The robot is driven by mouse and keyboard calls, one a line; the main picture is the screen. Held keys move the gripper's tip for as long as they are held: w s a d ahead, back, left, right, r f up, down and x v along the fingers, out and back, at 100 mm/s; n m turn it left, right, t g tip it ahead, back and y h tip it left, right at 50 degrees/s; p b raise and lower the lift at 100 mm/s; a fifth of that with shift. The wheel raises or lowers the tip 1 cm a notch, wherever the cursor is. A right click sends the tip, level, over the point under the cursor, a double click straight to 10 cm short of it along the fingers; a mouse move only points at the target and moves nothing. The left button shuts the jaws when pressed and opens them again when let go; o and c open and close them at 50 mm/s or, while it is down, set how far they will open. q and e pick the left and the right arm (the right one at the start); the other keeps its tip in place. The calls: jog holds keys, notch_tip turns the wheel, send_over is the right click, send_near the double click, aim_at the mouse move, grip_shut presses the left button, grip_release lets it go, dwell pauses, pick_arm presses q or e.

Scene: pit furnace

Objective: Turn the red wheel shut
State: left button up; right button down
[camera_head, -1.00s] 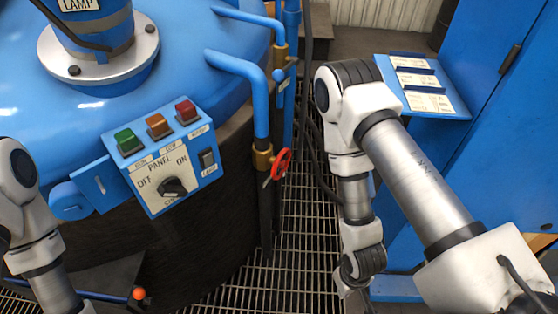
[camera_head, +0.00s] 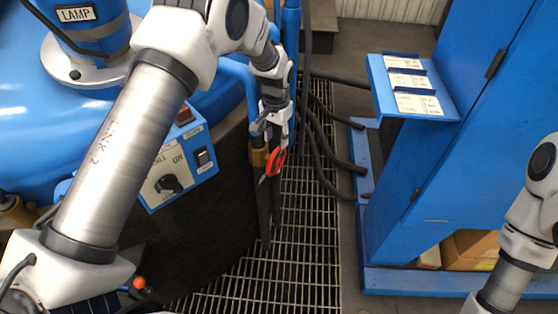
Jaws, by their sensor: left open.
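The red wheel (camera_head: 280,157) is a small hand wheel on a brass valve (camera_head: 258,157) low on the blue pipe beside the furnace. My left arm reaches across the control panel from the left. My left gripper (camera_head: 270,133) is open, pointing down at the upper part of the red wheel. Its fingers are very close to the rim; I cannot tell whether they touch it. My right arm is at the right edge, with its gripper out of view.
The blue furnace (camera_head: 25,130) fills the left, with a control panel (camera_head: 205,172) partly hidden by my arm. Black hoses (camera_head: 320,150) hang right of the wheel above the floor grating (camera_head: 305,245). A blue cabinet (camera_head: 440,190) with a label shelf (camera_head: 385,92) stands right.

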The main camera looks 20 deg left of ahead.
aim_at(276, 163)
pick_arm(q)
notch_tip(276, 163, down, 12)
jog(key=shift+a+f+p, duration=0.1)
jog(key=shift+p, duration=0.75)
jog(key=shift+c, duration=0.4)
grip_shut()
